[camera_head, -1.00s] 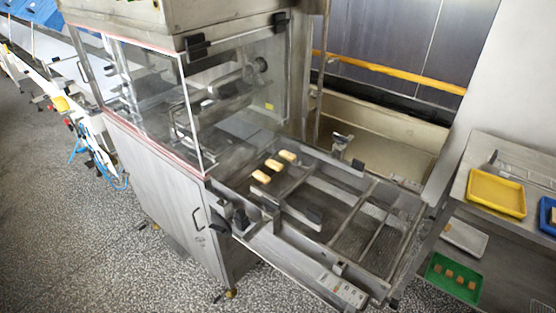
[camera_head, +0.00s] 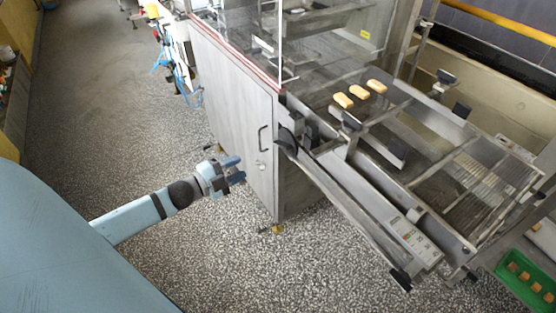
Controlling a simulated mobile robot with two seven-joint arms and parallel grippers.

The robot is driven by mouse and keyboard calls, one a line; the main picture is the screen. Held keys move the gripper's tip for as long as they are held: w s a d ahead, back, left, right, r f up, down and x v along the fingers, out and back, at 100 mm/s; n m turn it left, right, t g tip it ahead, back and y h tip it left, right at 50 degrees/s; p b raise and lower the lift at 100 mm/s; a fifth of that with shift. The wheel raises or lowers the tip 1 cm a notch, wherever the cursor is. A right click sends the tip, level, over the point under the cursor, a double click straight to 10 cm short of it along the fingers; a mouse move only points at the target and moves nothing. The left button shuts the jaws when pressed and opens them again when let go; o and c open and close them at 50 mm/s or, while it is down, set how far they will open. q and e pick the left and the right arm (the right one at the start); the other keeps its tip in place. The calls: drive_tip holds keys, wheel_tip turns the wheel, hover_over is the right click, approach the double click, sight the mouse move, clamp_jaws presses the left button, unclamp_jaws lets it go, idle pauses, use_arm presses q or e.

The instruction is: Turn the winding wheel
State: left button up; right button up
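A dark, round, wheel-like part (camera_head: 287,141) sits on the machine's near side, at the corner where the mesh conveyor leaves the cabinet. It is small and seen at an angle, so I cannot tell for sure that it is the winding wheel. My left gripper (camera_head: 238,170) is in front of the cabinet door, to the left of and lower in the picture than this part, and apart from it. Its two blue-grey fingers are spread with nothing between them. My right gripper is not in view.
The steel cabinet (camera_head: 235,110) has a door handle (camera_head: 262,138) near my gripper. The mesh conveyor frame (camera_head: 375,205) juts out to the right, with a control panel (camera_head: 414,241) and three pale bars on it. A green tray (camera_head: 528,284) is at lower right. Speckled floor is clear at left.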

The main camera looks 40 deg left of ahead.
sight(279, 146)
use_arm(q)
drive_tip(key=x, duration=1.4)
drive_tip(key=shift+a+r, duration=0.15)
drive_tip(key=shift+r, duration=0.1)
drive_tip(key=shift+c, duration=0.4)
drive_tip(key=shift+m, duration=0.4)
clamp_jaws()
